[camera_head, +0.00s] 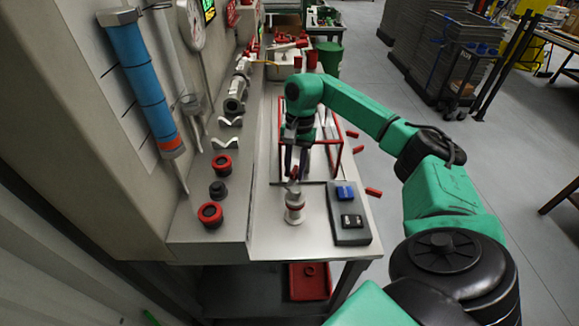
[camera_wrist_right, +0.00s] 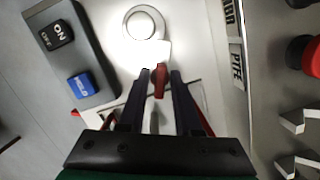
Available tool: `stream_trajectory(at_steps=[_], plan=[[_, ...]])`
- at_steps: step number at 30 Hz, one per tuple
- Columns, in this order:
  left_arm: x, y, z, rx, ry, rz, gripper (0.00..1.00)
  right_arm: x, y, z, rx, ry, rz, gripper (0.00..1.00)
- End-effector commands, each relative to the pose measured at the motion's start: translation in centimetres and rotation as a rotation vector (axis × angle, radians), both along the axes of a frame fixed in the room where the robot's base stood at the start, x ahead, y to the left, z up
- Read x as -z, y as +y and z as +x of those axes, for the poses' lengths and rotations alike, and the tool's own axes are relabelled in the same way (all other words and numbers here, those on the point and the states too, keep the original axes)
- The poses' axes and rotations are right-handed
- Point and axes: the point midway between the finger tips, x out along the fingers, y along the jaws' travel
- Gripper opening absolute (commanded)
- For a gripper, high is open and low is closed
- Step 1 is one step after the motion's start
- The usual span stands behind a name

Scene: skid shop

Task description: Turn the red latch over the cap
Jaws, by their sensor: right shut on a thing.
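The red latch (camera_wrist_right: 159,80) lies between the fingers of my right gripper (camera_wrist_right: 160,74), just beside the cap. My right gripper (camera_head: 292,176) is shut on the latch, above and behind the fitting in the head view. The fingers hide part of the latch there. My left gripper is out of view.
A grey switch box (camera_head: 349,229) with a blue button sits right of the fitting. A red frame (camera_head: 340,150) stands behind. A blue cylinder (camera_head: 143,80) hangs on the wall. A red tray (camera_head: 310,282) sits below.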

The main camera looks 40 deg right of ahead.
Motion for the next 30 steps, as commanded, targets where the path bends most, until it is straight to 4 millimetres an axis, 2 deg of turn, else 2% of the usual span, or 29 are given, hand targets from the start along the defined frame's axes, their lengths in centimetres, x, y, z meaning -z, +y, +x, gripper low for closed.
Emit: stream_trajectory(at_steps=[2,3,4,14,30], plan=[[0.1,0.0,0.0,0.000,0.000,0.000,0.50,0.3,0.1,-0.2,-0.001,0.009,0.000,0.01],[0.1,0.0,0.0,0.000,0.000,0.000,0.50,0.3,0.1,-0.2,-0.001,0.009,0.000,0.47],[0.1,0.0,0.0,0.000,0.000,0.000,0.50,0.2,0.1,-0.2,-0.001,0.009,0.000,0.50],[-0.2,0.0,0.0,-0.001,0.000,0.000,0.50,-0.2,0.0,-0.1,0.004,0.002,0.000,0.50],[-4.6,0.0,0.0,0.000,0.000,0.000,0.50,-5.7,0.0,0.0,0.005,0.000,0.000,0.50]])
